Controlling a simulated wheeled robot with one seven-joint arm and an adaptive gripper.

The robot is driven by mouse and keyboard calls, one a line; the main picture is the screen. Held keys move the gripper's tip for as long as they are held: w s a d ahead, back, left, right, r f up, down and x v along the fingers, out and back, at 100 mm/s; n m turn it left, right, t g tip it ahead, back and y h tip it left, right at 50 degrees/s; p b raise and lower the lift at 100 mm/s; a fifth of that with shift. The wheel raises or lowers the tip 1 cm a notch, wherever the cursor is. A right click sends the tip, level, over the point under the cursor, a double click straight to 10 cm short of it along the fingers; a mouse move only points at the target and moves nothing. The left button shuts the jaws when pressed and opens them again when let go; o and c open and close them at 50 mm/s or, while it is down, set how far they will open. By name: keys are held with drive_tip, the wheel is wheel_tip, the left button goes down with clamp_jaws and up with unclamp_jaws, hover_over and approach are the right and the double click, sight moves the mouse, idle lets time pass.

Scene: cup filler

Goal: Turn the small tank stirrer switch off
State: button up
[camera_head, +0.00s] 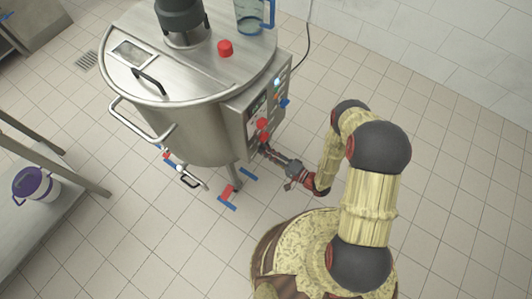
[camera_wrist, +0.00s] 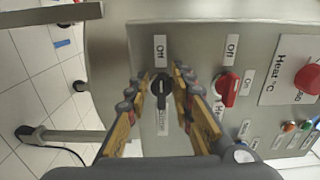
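The small tank (camera_head: 190,135) is a steel vessel with a control box (camera_head: 239,110) on its right side. In the wrist view a black rotary switch (camera_wrist: 161,88) sits on the grey panel, with an "Off" label (camera_wrist: 160,50) above it and a partly hidden label (camera_wrist: 164,122) below it that seems to read "Stirrer". Its handle looks roughly upright in the picture. My gripper (camera_wrist: 158,86) is open, with one finger on each side of the black switch; I cannot tell whether they touch it. In the head view my gripper (camera_head: 268,151) is at the lower part of the control box.
A red switch (camera_wrist: 229,88) with its own "Off" label is close right of my right finger. A table with a white and purple bucket (camera_head: 36,187) stands at the left. The floor at the right is clear.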

idle(0.3)
drive_tip(key=v, duration=1.2)
idle(0.7)
